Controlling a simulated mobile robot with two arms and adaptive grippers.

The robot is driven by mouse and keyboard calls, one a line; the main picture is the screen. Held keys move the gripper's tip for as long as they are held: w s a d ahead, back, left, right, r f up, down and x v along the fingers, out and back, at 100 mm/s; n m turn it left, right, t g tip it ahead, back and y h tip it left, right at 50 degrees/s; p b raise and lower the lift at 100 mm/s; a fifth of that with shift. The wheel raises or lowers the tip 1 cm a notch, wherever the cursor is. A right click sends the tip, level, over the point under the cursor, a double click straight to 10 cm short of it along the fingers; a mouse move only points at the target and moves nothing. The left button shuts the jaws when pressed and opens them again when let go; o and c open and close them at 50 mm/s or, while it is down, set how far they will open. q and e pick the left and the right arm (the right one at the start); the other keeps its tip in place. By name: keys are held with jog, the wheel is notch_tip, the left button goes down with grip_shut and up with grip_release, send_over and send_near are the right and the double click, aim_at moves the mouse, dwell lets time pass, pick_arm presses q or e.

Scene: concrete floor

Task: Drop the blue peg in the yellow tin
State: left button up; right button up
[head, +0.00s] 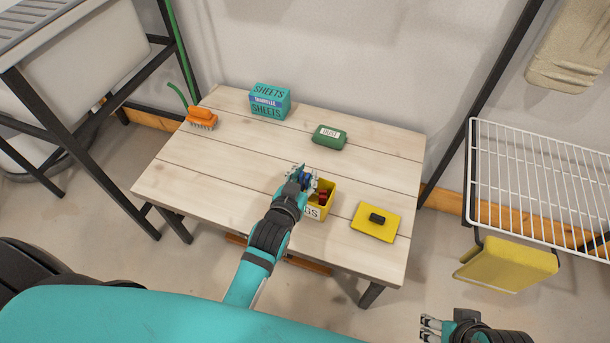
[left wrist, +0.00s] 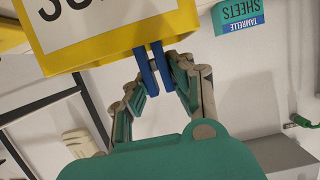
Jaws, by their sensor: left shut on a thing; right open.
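The yellow tin (head: 329,205) stands open near the table's front, with red things inside and a white label on its front. It fills the top of the left wrist view (left wrist: 98,52), its lettering upside down. My left gripper (head: 304,179) is over the tin's left side, shut on the blue peg (left wrist: 158,68). The peg's two blue legs show between the fingertips, close to the tin's rim; I cannot tell whether they touch it. My right gripper (head: 431,328) is open and empty, off the table at the lower right.
A yellow lid (head: 363,228) with a black knob lies right of the tin. A green bar-shaped thing (head: 329,137), a teal sheets box (head: 270,102) and an orange brush (head: 201,117) are farther back. A white wire rack (head: 540,175) stands to the right. The table's left middle is clear.

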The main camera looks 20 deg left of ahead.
pick_arm(q)
jog(key=o, duration=0.9)
jog(key=v, duration=1.2)
